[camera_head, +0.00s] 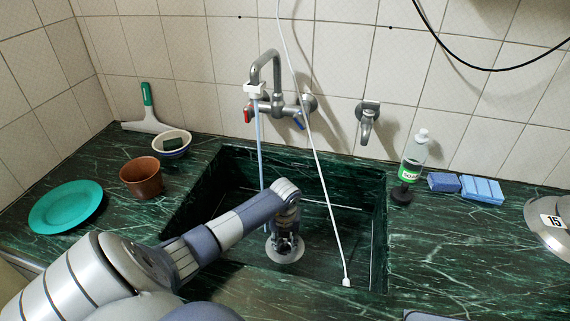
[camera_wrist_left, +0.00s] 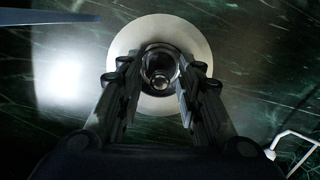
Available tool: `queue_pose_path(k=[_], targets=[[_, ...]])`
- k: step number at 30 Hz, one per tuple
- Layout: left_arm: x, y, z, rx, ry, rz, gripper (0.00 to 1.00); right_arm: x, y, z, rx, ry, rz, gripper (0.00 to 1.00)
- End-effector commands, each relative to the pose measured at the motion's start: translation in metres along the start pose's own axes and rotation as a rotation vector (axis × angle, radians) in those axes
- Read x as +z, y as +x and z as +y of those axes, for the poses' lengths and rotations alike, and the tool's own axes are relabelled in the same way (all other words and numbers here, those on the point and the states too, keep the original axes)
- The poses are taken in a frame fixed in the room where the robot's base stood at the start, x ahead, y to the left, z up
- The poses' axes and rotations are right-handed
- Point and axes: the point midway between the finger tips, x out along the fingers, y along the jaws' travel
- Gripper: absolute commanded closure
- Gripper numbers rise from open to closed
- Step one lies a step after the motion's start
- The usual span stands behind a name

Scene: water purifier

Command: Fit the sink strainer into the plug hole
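The plug hole has a wide pale round flange (camera_head: 285,256) on the sink floor; the flange (camera_wrist_left: 198,42) also shows in the left wrist view. My left gripper (camera_head: 285,243) points down into the sink, right over the hole. In the left wrist view, the parted fingers of my left gripper (camera_wrist_left: 160,68) flank a small round metal piece with a knob in its middle, which looks like the sink strainer (camera_wrist_left: 161,82). The finger pads seem to touch its sides. I cannot tell how deep it sits in the hole. My right gripper is not in view.
The green marbled sink (camera_head: 340,180) has walls around my left arm. A tap (camera_head: 265,70) with a thin stream and a white hose (camera_head: 318,150) are close by. A soap bottle (camera_head: 415,150), blue sponges (camera_head: 481,190), a brown pot (camera_head: 141,180) and a green plate (camera_head: 65,207) stand on the counter.

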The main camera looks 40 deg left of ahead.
Motion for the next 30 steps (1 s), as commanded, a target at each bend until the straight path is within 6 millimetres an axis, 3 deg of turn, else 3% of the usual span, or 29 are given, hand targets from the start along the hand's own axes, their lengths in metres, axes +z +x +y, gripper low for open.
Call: queue_pose_path(k=[16,21,30], targets=[[0.001,-0.104,0.000,-0.001,0.000,-0.003,0.67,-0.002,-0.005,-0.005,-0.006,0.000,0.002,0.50],[0.000,-0.118,0.000,-0.001,0.001,-0.001,0.67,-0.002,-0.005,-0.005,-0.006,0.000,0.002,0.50],[0.000,-0.120,0.000,-0.001,0.000,-0.001,0.67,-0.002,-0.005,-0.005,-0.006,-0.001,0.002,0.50]])
